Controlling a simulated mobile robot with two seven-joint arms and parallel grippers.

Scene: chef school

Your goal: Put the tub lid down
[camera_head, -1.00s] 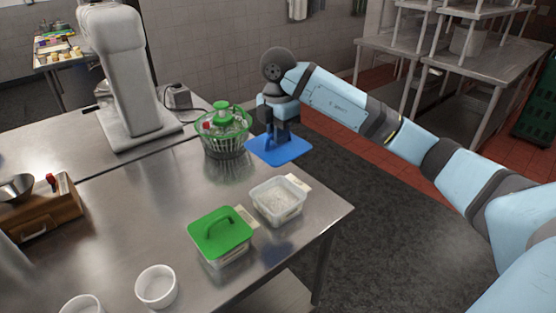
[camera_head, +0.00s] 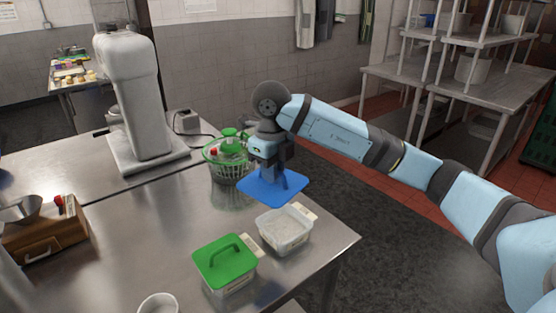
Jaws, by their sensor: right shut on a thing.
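The blue tub lid (camera_head: 262,189) is in my right gripper (camera_head: 277,178), which is shut on it from above. The lid is roughly level near the table's right edge, just behind an open clear tub (camera_head: 285,232) with pale contents. I cannot tell whether the lid touches the table. A second tub wears a green lid (camera_head: 225,262) with a raised handle, in front and to the left of the open tub. My left gripper is not in view.
A green basket-like spinner (camera_head: 226,163) stands close behind and left of the lid. A white mixer (camera_head: 135,100) stands at the back left. A wooden box (camera_head: 45,236) is at the left, a white bowl (camera_head: 158,305) at the front. The steel table (camera_head: 150,225) is clear in the middle.

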